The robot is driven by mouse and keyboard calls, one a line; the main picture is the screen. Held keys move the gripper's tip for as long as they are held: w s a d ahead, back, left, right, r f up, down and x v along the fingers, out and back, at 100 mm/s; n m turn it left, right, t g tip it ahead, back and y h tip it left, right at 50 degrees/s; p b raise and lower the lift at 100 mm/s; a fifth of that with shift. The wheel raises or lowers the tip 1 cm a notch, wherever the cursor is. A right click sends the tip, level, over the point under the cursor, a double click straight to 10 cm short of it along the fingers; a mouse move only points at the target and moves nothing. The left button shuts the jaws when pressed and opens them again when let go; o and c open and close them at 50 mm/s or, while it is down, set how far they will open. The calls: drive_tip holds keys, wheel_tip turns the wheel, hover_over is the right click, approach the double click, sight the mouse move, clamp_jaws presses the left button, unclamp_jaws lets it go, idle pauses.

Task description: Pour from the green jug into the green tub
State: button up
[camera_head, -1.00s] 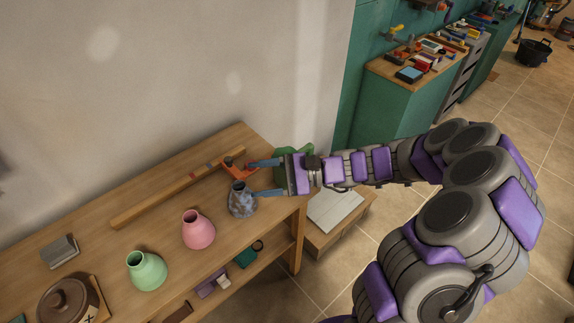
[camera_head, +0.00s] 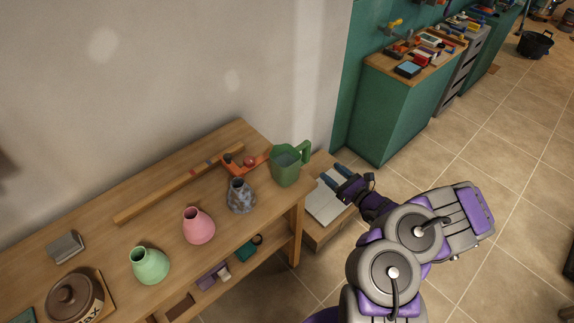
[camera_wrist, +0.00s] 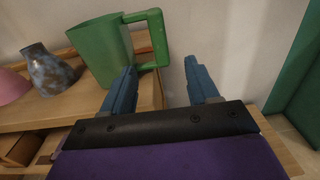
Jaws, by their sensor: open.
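The green jug (camera_head: 285,170) stands upright on the right end of the wooden bench, its handle towards the right. In the wrist view the jug (camera_wrist: 101,50) shows large at upper left. Its handle lies ahead of my gripper (camera_wrist: 161,68), which is open and empty. In the head view my gripper (camera_head: 335,176) is right of the jug, apart from it. A light green, narrow-necked vessel (camera_head: 150,266) stands upright at the bench's front left. It is the nearest match for the tub, though I cannot tell for sure. The jug's contents are not clear.
A blue-grey mottled vase (camera_head: 240,198) stands close left of the jug, and a pink vase (camera_head: 199,228) farther left. A red-orange tool (camera_head: 243,163) and a long wooden bar (camera_head: 165,196) lie behind. A lidded brown pot (camera_head: 73,297) is at lower left.

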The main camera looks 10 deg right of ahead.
sight(310, 153)
drive_tip(key=b+x, duration=0.2)
drive_tip(key=x, duration=0.8)
drive_tip(key=shift+a, duration=0.2)
drive_tip(key=x, duration=0.2)
drive_tip(key=b+x, duration=0.1)
drive_tip(key=x, duration=0.1)
drive_tip(key=shift+w+d+b, duration=0.1)
drive_tip(key=shift+d+b, duration=0.15)
drive_tip(key=shift+b, duration=0.05)
drive_tip(key=shift+w+a, duration=0.2)
drive_tip(key=shift+w, duration=0.05)
drive_tip(key=shift+w+a+r, duration=0.1)
drive_tip(key=shift+a+r, duration=0.05)
drive_tip(key=shift+a, duration=0.2)
drive_tip(key=shift+d, duration=0.25)
drive_tip(key=c, duration=0.7)
drive_tip(key=shift+a, duration=0.1)
clamp_jaws()
